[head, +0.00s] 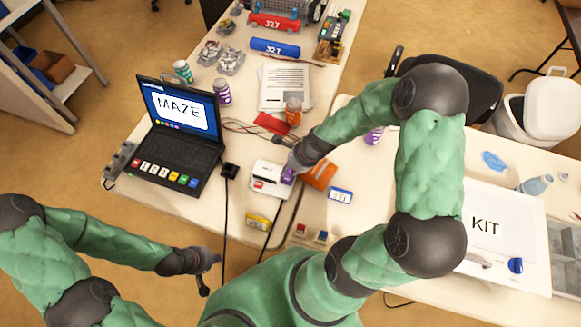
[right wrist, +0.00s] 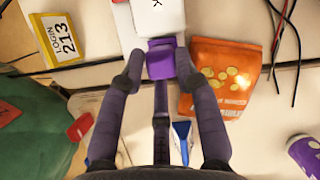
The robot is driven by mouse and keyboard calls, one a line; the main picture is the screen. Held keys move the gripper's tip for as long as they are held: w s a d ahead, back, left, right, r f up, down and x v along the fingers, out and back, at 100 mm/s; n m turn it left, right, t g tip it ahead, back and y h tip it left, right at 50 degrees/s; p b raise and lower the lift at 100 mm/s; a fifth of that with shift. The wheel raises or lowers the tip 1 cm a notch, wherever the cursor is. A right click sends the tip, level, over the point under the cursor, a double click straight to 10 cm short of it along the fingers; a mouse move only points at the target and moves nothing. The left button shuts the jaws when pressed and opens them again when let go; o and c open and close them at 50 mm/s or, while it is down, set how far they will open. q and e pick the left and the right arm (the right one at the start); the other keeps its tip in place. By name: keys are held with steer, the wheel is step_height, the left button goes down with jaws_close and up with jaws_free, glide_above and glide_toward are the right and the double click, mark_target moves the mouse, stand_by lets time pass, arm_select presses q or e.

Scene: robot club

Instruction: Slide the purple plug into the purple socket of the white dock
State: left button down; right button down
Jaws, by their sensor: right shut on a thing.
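The white dock (head: 270,174) lies flat near the front edge of the left table; its edge shows at the top of the right wrist view (right wrist: 158,14). The purple plug (right wrist: 161,58) is between the fingers of my right gripper (right wrist: 161,68), which is shut on it. The plug (head: 288,175) is at the dock's right side. In the right wrist view its far end meets or nearly meets the dock; the purple socket is hidden, so I cannot tell whether any of it is inside. My left gripper (head: 212,268) hangs off the table's front, apart from the dock; its opening is unclear.
An orange packet (head: 319,174) lies right of the plug, close to my right gripper. A yellow-edged card (head: 257,222) lies in front of the dock. A laptop (head: 180,130) stands to the left. Black cables run by the dock. A gap separates the two tables.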

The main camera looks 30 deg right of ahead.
steer(key=shift+f+b, duration=0.5)
steer(key=shift+f, duration=0.2)
stand_by(0.6)
steer(key=shift+c, duration=2)
jaws_free()
steer(key=shift+r+p, duration=3.55)
steer(key=shift+p, duration=0.2)
steer(key=shift+f, duration=0.1)
